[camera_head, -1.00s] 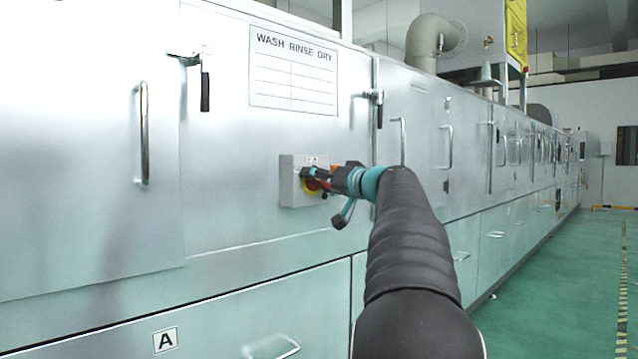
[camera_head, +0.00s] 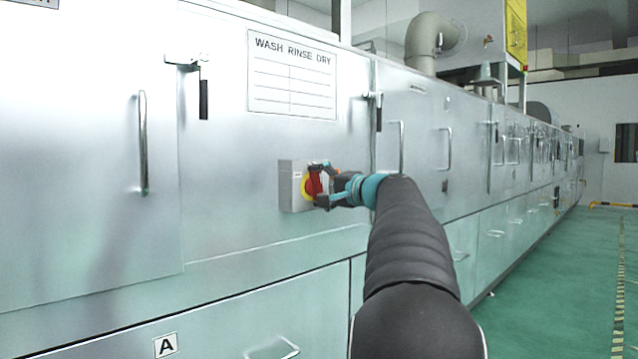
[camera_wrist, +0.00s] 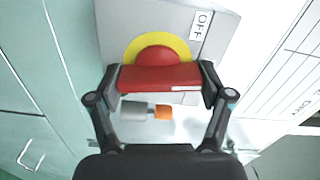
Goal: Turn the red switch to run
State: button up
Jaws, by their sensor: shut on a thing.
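The red switch (camera_head: 313,184) has a yellow ring and sits on a grey box (camera_head: 288,188) on the machine's front. In the wrist view the red handle (camera_wrist: 158,78) lies crosswise, with a small white mark near its right end. My gripper (camera_wrist: 160,74) has one finger at each end of the handle and is shut on it. In the head view my gripper (camera_head: 319,184) reaches the switch from the right, fingers one above the other. An OFF label (camera_wrist: 200,26) is up and right of the knob in the wrist view. No run label is readable.
A WASH RINSE DRY sheet (camera_head: 292,75) is on the panel above the box. Door handles (camera_head: 143,142) and latches (camera_head: 203,95) stick out from the machine front. The green floor (camera_head: 555,270) to the right is clear.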

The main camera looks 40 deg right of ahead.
jog(key=shift+m+p, duration=0.35)
jog(key=shift+m, duration=0.65)
jog(key=o, duration=1.1)
jog(key=s, duration=0.8)
jog(key=s+d, duration=0.1)
jog(key=s, duration=0.3)
jog(key=shift+f, duration=0.1)
jog(key=shift+a, duration=0.1)
